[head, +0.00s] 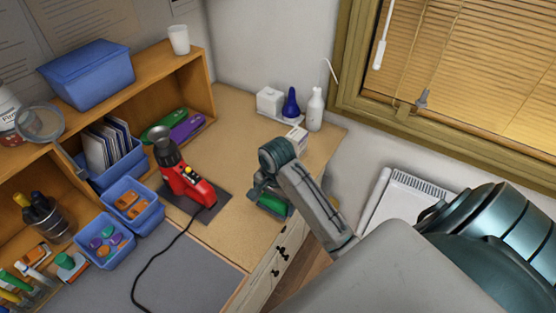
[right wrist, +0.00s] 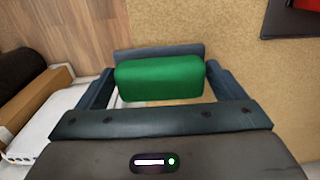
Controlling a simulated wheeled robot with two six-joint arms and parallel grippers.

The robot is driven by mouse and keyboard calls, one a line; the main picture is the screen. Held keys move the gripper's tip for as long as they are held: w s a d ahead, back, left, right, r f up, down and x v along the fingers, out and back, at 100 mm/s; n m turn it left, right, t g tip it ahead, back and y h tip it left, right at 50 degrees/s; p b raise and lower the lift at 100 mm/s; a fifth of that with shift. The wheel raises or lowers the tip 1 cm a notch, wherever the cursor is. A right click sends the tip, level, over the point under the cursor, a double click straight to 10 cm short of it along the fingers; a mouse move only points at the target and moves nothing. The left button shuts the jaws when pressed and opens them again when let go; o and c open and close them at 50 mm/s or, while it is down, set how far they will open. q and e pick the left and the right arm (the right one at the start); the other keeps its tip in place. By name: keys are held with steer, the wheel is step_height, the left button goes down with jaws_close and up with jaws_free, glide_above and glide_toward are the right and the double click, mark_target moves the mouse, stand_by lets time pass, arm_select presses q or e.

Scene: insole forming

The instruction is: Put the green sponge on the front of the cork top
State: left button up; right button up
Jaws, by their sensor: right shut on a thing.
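The green sponge (head: 273,204) is held between the fingers of my right gripper (head: 268,195), near the front edge of the cork top (head: 236,130). The right wrist view shows the sponge (right wrist: 160,78) as a rounded green block across the jaws, with my right gripper (right wrist: 160,85) shut on it. The cork top (right wrist: 235,75) lies beneath and to the right there. I cannot tell whether the sponge touches the cork. My left gripper is not in view.
A red tool (head: 190,183) stands on a dark mat, its black cable (head: 160,255) running forward. White bottles and a blue one (head: 291,104) stand at the back. Blue bins (head: 105,245) and a wooden shelf (head: 150,62) are at left. Drawers (head: 277,262) lie below the front edge.

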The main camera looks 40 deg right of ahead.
steer(key=shift+s+a+f, duration=0.1)
steer(key=shift+s+f, duration=0.2)
steer(key=shift+s, duration=0.3)
steer(key=shift+s+a+f, duration=0.1)
steer(key=shift+s+f, duration=0.15)
steer(key=shift+s, duration=0.35)
steer(key=shift+w+d+f, duration=0.15)
steer(key=shift+w+d, duration=0.1)
steer(key=w+d+b, duration=0.1)
steer(key=w, duration=0.1)
steer(key=w+d+f+b, duration=0.1)
steer(key=w, duration=0.2)
steer(key=w+d+b, duration=0.1)
steer(key=w+d, duration=0.1)
steer(key=shift+w+f+b, duration=0.15)
steer(key=shift+w+b, duration=0.25)
steer(key=w, duration=0.1)
steer(key=w+d+p, duration=0.1)
steer(key=w, duration=0.1)
steer(key=w+d, duration=0.1)
steer(key=shift+w+p, duration=0.25)
steer(key=shift+p, duration=0.05)
steer(key=shift+w+d+p, duration=0.3)
steer(key=shift+w+d, duration=0.1)
steer(key=shift+w, duration=0.3)
step_height(320, 180, down, 3)
steer(key=shift+f+p, duration=0.1)
steer(key=shift+p, duration=0.85)
steer(key=shift+a+f, duration=0.1)
steer(key=shift+f, duration=0.05)
